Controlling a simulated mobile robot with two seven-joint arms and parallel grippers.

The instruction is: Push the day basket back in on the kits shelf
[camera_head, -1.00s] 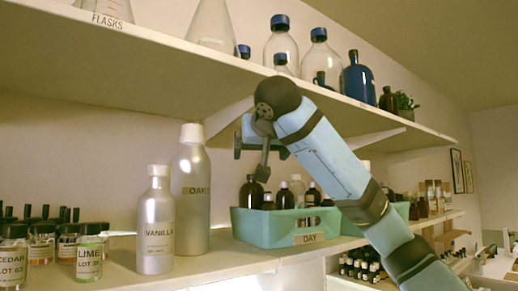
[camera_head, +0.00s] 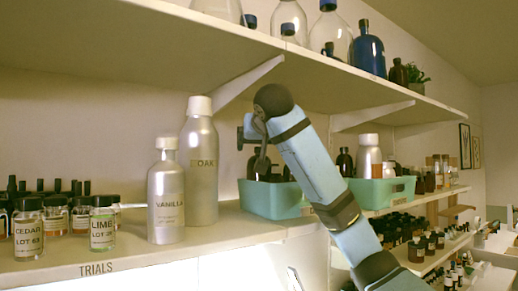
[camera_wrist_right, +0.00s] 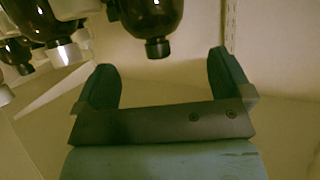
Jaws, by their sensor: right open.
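The teal day basket (camera_head: 262,203) stands on the middle shelf, right of the silver oak bottle (camera_head: 198,165). Its label and right part are mostly hidden behind my right arm. Dark bottles (camera_head: 258,165) stand in it. My right gripper (camera_head: 243,138) is above the basket's back part in the head view, partly hidden by my wrist. In the right wrist view its two fingers (camera_wrist_right: 165,68) are open with nothing between them, and dark bottles (camera_wrist_right: 158,22) show upside down close by. I cannot tell whether the gripper touches anything. My left gripper is out of view.
A second teal basket (camera_head: 385,194) stands further right. The vanilla bottle (camera_head: 165,197) and small trial jars (camera_head: 103,226) stand left. The upper shelf (camera_head: 150,40) with flasks and bottles hangs over the work area. A lower shelf (camera_head: 420,262) holds many small bottles.

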